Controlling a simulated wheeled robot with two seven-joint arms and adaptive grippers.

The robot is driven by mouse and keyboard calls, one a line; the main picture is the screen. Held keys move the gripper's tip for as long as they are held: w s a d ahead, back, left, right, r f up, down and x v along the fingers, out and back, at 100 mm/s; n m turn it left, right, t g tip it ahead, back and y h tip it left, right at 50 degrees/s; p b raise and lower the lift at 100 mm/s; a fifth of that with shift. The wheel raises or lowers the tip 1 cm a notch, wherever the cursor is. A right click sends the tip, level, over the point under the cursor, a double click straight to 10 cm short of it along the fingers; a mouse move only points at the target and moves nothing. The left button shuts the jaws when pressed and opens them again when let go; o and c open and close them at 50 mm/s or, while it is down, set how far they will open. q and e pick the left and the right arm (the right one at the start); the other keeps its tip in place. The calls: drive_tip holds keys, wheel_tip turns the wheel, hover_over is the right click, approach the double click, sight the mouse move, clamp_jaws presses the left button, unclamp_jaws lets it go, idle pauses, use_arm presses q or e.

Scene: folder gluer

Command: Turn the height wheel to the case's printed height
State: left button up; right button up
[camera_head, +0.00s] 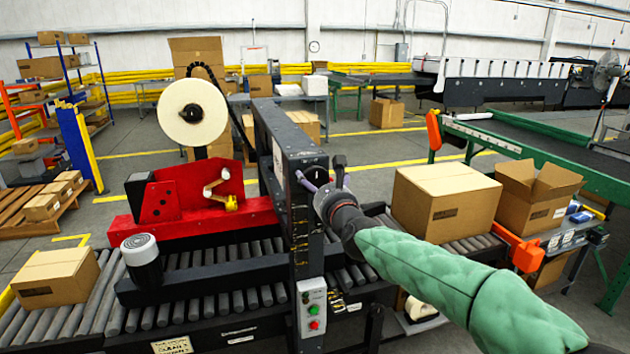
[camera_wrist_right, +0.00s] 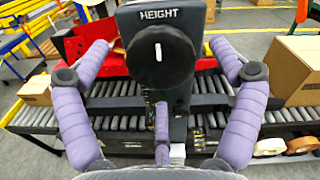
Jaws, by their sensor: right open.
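The height wheel (camera_wrist_right: 160,56) is a round black knob with a white mark near its top middle, under a "HEIGHT" label, in the right wrist view. It sits on the machine's dark upright head (camera_head: 285,140). My right gripper (camera_wrist_right: 161,50) is open, its purple fingers standing apart on both sides of the wheel, with no clear contact. In the head view the right gripper (camera_head: 322,178) is at the upright and largely covers the wheel. A closed brown case (camera_head: 445,200) lies on the rollers to the right; its print is too small to read. My left gripper is out of view.
Another closed case (camera_head: 55,278) sits on the rollers at the left. A red unit (camera_head: 190,205) with a tape roll (camera_head: 193,112) stands left of the upright. A button box (camera_head: 312,307) is below. An open carton (camera_head: 535,195) stands at the right.

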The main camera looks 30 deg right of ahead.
sight(317, 181)
drive_tip(key=shift+x, duration=1.65)
drive_tip(key=shift+s, duration=0.1)
drive_tip(key=c, duration=1.2)
